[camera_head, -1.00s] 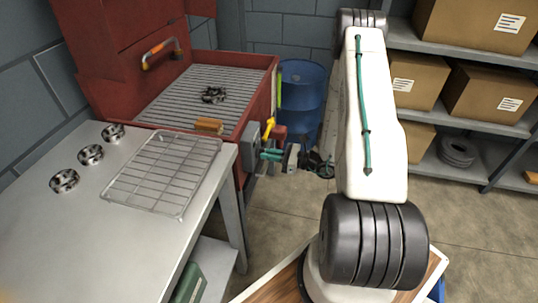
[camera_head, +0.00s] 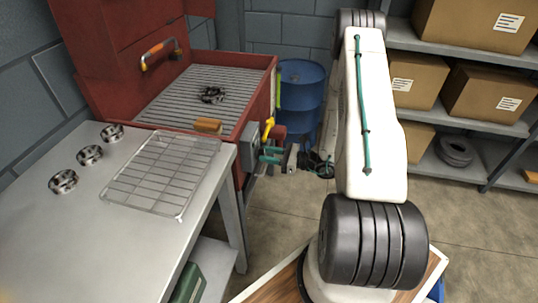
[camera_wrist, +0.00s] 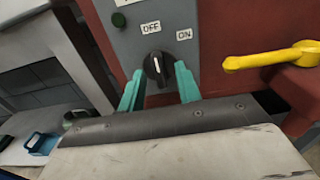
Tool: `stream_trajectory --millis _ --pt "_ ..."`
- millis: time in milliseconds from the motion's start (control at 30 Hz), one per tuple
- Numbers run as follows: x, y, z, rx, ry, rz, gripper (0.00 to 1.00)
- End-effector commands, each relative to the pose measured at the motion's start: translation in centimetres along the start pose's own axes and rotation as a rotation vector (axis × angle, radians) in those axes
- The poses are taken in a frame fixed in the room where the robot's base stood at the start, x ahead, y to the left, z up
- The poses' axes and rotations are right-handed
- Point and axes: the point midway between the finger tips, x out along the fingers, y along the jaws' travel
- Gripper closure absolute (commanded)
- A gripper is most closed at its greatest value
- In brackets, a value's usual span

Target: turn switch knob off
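The black switch knob (camera_wrist: 156,67) sits on a grey switch box (camera_wrist: 190,16) with an OFF label (camera_wrist: 150,27) at its upper left and an ON label (camera_wrist: 184,34) at its upper right. Its white pointer line is about upright in the wrist view, tilted slightly toward OFF. My gripper (camera_wrist: 160,88) is open, with one teal finger on each side of the knob and gaps to it. In the head view the grey box (camera_head: 250,138) is on the red washer's side, and my gripper (camera_head: 270,154) is close to it; the knob is not discernible there.
A yellow lever (camera_wrist: 270,58) sticks out right of the switch box. The red parts washer (camera_head: 200,85) holds a brush and a dark part. A metal table (camera_head: 60,220) with a wire rack stands at left. A blue drum (camera_head: 302,95) is behind my gripper.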

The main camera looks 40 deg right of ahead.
Motion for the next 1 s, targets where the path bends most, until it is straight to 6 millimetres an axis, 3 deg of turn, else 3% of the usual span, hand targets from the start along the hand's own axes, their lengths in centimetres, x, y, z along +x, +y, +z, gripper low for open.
stream_trajectory --millis 167,533,1000 --pt "-1.4 -0.1 0.0 0.0 0.0 -0.004 0.66" --pt "-7.2 -0.1 0.0 0.0 0.001 -0.004 0.66" --pt "-7.9 -0.1 0.0 0.0 0.0 -0.002 0.66"
